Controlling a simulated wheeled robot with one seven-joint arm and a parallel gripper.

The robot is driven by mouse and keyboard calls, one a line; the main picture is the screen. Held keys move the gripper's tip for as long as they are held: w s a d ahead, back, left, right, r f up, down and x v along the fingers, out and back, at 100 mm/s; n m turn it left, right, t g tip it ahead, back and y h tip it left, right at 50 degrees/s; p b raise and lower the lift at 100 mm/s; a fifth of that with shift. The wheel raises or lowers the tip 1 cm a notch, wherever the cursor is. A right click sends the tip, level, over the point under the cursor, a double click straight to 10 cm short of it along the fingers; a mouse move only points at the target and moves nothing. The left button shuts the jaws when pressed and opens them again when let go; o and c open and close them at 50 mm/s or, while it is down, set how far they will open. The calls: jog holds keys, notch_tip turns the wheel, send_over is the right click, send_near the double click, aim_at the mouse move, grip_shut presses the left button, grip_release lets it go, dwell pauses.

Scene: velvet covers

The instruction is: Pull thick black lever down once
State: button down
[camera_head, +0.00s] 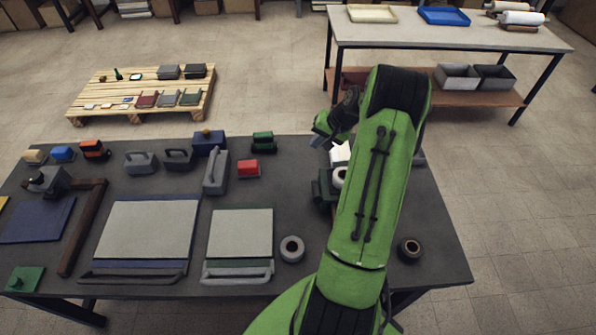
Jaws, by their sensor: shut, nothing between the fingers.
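I cannot make out a thick black lever with certainty. A dark green machine (322,190) with white roll-like parts (340,177) stands on the dark workbench (300,160), right of centre. My green arm hides most of it, and any lever on it is hidden. My gripper (322,140) is above the back of the bench, just behind and above that machine. It is small in the picture, looks shut and holds nothing visible. I cannot tell whether it touches anything.
Grey boards (147,232), a brown bar (85,228), a tape roll (292,248) and a dark roll (410,249) lie on the bench. Several blocks and handled tools line its back edge. A pallet (140,95) and a pale table (440,30) stand behind.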

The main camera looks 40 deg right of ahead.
aim_at(317, 193)
jog(key=shift+s+d, duration=0.1)
jog(key=shift+s, duration=0.1)
notch_tip(317, 193, down, 8)
jog(key=s+a+b, duration=0.2)
jog(key=b, duration=0.5)
jog(key=shift+s+a+b, duration=0.15)
jog(key=shift+s+b, duration=0.1)
jog(key=shift+b, duration=0.05)
jog(key=shift+f, duration=0.15)
dwell(1.4)
jog(key=shift+s+a+f+b, duration=0.1)
jog(key=shift+s+f+b, duration=0.05)
jog(key=shift+f+b, duration=0.15)
